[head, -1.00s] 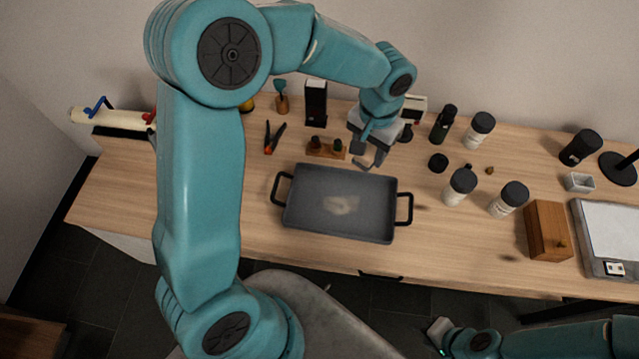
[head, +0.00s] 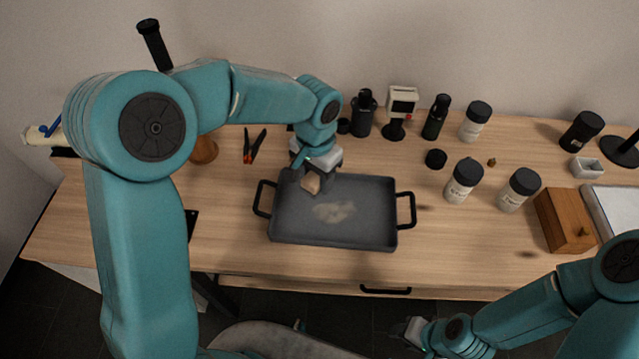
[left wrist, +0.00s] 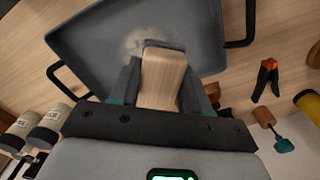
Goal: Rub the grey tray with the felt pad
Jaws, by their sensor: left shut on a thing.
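The grey tray (head: 365,230) lies on the table, with a black handle at each side and a pale smudge (head: 333,212) on its floor. It also fills the top of the left wrist view (left wrist: 85,45). My left gripper (head: 308,184) is over the tray's back left part. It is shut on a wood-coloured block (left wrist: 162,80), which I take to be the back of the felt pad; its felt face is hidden. I cannot tell whether the block touches the tray. My right gripper (head: 412,331) is low in front of the table, its jaws too small to read.
Black-capped jars (head: 463,180) and a wooden box (head: 563,220) stand right of the tray. Black bottles (head: 363,113) and a small white device (head: 401,108) stand behind it. The table left of the tray is largely clear.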

